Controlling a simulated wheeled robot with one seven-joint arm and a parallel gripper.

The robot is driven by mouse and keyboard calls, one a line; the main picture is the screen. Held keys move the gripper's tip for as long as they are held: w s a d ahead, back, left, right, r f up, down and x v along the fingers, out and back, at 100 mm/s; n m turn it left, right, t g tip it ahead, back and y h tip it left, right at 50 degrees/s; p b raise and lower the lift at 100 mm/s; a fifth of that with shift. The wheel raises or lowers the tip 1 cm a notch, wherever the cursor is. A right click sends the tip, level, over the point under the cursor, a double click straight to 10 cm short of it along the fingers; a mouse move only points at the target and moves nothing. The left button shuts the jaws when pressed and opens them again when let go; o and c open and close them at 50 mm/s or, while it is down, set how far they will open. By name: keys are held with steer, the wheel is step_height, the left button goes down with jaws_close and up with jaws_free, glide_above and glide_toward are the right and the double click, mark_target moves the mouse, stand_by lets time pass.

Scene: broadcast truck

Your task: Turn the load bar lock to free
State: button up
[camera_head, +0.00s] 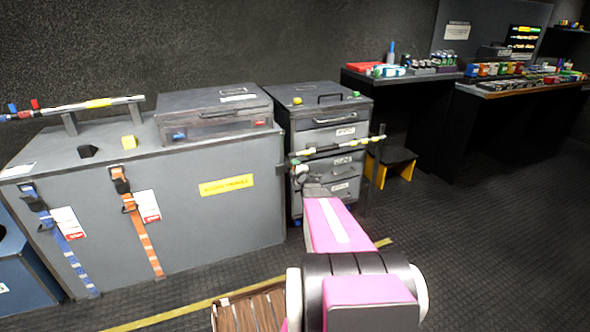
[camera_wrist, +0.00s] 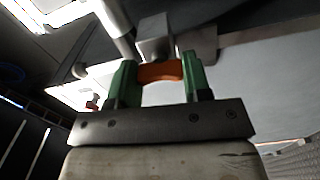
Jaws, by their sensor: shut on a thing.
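The load bar (camera_head: 340,147) runs across in front of the grey drawer cabinet, pale with yellow and dark parts. In the wrist view a pale round tube (camera_wrist: 113,22), likely the bar, slants down from the top. An orange piece, likely the lock (camera_wrist: 160,72), sits below a grey block beside the tube. My gripper (camera_wrist: 158,76) has green fingers, shut on the orange piece with one finger on each side. In the head view my gripper (camera_head: 309,180) is small and partly hidden behind my pink arm. I cannot read the lock's setting.
A large grey case (camera_head: 215,220) with straps stands left, with a second bar (camera_head: 75,110) and a lidded box (camera_head: 215,112) on top. The drawer cabinet (camera_head: 325,115) is behind my gripper. A yellow-and-black step stool (camera_head: 393,160) stands right. The floor at right is clear.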

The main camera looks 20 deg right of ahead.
steer(key=o, duration=0.9)
steer(key=s, duration=1.1)
steer(key=shift+d, duration=0.15)
steer(key=shift+w, duration=0.1)
